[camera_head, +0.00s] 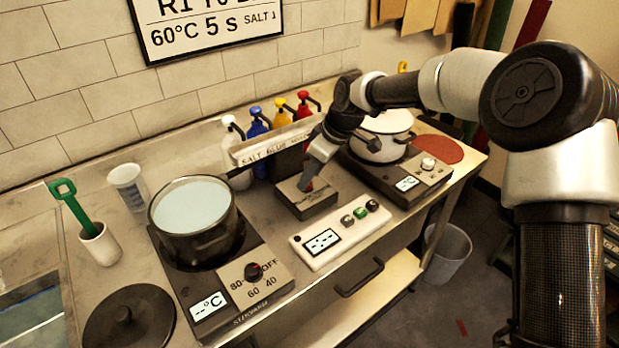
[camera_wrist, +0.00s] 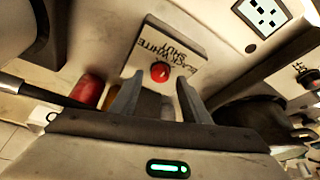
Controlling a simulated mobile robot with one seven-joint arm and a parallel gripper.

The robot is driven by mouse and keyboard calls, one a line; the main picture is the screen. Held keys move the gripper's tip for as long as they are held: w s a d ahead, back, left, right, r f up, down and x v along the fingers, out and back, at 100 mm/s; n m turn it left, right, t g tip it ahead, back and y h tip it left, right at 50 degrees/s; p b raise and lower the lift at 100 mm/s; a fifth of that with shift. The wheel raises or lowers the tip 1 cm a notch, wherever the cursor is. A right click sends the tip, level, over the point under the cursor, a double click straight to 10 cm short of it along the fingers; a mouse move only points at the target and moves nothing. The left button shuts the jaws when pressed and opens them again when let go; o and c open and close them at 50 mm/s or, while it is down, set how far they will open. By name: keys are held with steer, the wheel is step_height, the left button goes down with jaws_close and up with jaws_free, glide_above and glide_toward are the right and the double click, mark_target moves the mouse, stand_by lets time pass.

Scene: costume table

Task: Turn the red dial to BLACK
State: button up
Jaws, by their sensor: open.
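The red dial (camera_wrist: 160,72) is a round knob on the face of a small box (camera_wrist: 172,50) in the wrist view. Lettering surrounds it; WHITE is readable, the rest is blurred and upside down or sideways. The dial's pointer is too small to make out. In the head view the box (camera_head: 296,204) stands mid-table, and my gripper reaches down over it and mostly hides the dial. My gripper (camera_wrist: 158,98) is open and empty, its two fingers on either side of the line to the dial, apparently short of it.
A white panel (camera_head: 313,257) with a display and buttons lies in front of the box. A pot of pale liquid (camera_head: 192,236) stands on a hotplate to the left, and a white pot (camera_head: 379,148) to the right. Pump bottles (camera_head: 258,130) stand behind, near a labelled bar (camera_head: 272,148).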

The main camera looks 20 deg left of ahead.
steer(key=shift+x, duration=0.85)
steer(key=shift+c, duration=0.5)
steer(key=c, duration=0.9)
steer(key=shift+c, duration=0.2)
steer(key=shift+m+b, duration=0.3)
steer(key=m+b, duration=0.1)
steer(key=m+t+b, duration=0.1)
steer(key=m, duration=0.1)
steer(key=shift+s+a+f+m+t, duration=0.1)
steer(key=shift+s+m+t, duration=0.1)
steer(key=shift+m+t, duration=0.1)
steer(key=shift+s+a+m+t+h+b, duration=0.1)
steer(key=shift+m+t+h+b, duration=0.45)
steer(key=shift+m, duration=0.55)
steer(key=shift+s+m+t+h+b, duration=0.15)
steer(key=shift+m+h+b, duration=0.1)
steer(key=shift+m+b, duration=0.65)
steer(key=shift+w+m, duration=0.1)
steer(key=shift+m, duration=0.3)
